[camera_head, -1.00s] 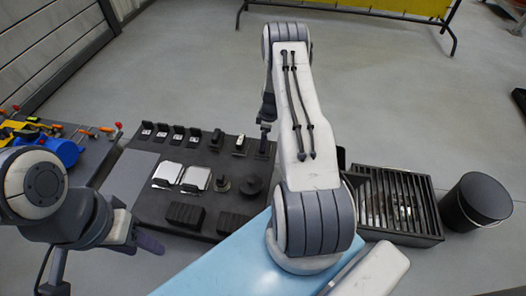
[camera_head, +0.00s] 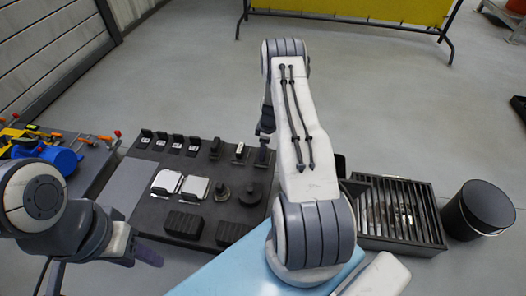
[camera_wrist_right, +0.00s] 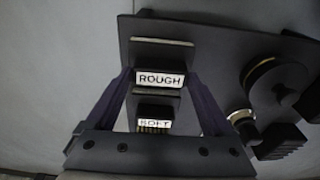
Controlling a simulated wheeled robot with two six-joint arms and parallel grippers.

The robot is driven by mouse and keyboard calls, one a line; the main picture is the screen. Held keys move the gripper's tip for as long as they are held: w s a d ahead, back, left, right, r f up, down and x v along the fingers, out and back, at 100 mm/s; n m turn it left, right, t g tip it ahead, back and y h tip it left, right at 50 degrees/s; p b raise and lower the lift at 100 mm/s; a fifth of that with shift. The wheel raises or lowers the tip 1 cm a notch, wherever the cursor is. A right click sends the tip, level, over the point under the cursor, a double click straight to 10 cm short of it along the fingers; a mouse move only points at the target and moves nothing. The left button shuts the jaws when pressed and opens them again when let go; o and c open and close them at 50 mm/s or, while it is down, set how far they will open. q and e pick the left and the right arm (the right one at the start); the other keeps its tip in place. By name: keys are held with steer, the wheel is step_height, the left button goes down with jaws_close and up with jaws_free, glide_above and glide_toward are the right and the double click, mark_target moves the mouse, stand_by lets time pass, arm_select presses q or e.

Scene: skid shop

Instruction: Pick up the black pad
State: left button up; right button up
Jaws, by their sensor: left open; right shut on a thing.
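My right gripper (camera_head: 264,150) is at the right end of the dark board, partly hidden by my right arm. In the right wrist view my right gripper (camera_wrist_right: 158,78) has its purple fingers on both sides of a black piece (camera_wrist_right: 160,52), shut on it, with a label reading ROUGH at its edge. Whether this piece is the black pad I cannot tell. Two ribbed black blocks (camera_head: 184,225) lie at the board's near edge. My left gripper (camera_head: 146,254) is open, left of the board's near edge; only part of it shows.
The dark board (camera_head: 150,205) also carries several small labelled stands (camera_head: 177,143), two light square pieces (camera_head: 195,187) and two round dark pieces (camera_head: 249,193). Right of it stand a slatted crate (camera_head: 434,225) and a black bucket (camera_head: 487,205). Open floor lies beyond.

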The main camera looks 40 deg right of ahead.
step_height(320, 180, up, 4)
steer(key=shift+d+r+p, duration=0.1)
steer(key=shift+r+p, duration=0.1)
steer(key=shift+p, duration=0.95)
steer(key=s+d+r+p, duration=0.2)
steer(key=d+r, duration=0.4)
steer(key=d, duration=0.5)
steer(key=shift+s+p, duration=0.35)
steer(key=shift+s, duration=0.15)
